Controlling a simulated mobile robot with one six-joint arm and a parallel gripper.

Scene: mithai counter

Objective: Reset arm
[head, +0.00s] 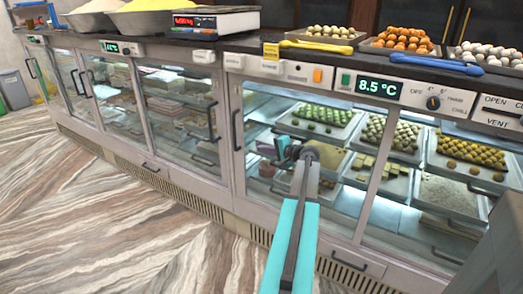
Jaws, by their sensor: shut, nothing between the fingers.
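My arm reaches up from the bottom middle of the head view, with teal sides and a grey link, to a dark round joint. My gripper (281,150) is beyond that joint, small and partly hidden by the arm. It appears in front of the glass of the display counter (232,160), shut and with nothing in it. I cannot tell how far it is from the glass.
Trays of sweets (322,114) fill the lit case. On top are a blue tong (436,64), a yellow tong (316,47), a scale (205,21) and a sweets tray (398,41). The knob (433,102) sits on the front panel. The marbled floor (90,215) at left is clear.

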